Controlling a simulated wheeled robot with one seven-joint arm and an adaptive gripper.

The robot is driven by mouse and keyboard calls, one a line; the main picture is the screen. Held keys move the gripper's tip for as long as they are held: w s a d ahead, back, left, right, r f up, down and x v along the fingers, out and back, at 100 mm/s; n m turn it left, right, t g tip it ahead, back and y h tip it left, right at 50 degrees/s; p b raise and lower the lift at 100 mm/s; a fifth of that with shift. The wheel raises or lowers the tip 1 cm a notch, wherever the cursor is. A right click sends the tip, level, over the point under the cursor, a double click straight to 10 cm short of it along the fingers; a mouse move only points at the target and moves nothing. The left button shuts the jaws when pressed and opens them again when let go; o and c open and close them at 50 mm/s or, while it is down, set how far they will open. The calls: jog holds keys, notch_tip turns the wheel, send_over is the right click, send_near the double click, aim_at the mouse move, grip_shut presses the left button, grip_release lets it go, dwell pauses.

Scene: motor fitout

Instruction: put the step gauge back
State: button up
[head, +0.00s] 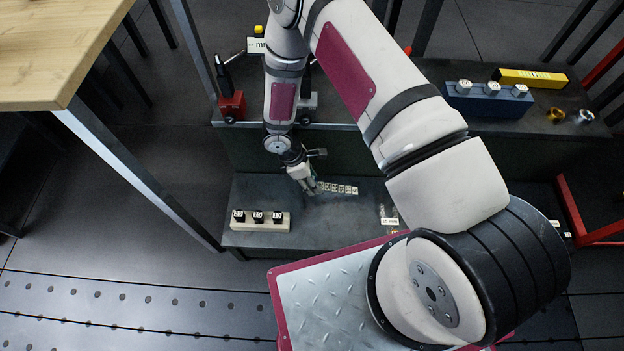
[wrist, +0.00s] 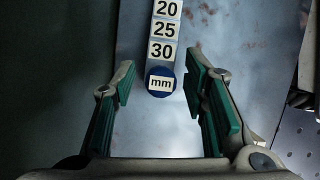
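The step gauge (head: 338,188) lies on the low dark shelf (head: 290,205) in the head view, a narrow strip with a row of white number labels. In the wrist view the gauge (wrist: 163,55) shows labels 20, 25 and 30 and a blue round end marked "mm". My gripper (head: 311,190) is at the strip's left end in the head view. In the wrist view my gripper (wrist: 160,100) is open, its green-padded fingers on either side of the blue end, with a gap on both sides. The gauge's far end is outside the wrist view.
A cream block (head: 260,224) with several black labelled pieces stands on the shelf at left. A small "mm" tag (head: 389,221) is at right. A blue block (head: 487,103) with white-topped pieces and a yellow bar (head: 530,78) lie on the upper bench. A red-based stand (head: 232,106) is at upper left.

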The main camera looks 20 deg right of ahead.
jog(key=shift+r, duration=0.1)
jog(key=p+v, duration=0.5)
jog(key=v, duration=0.7)
jog(key=shift+s, duration=0.1)
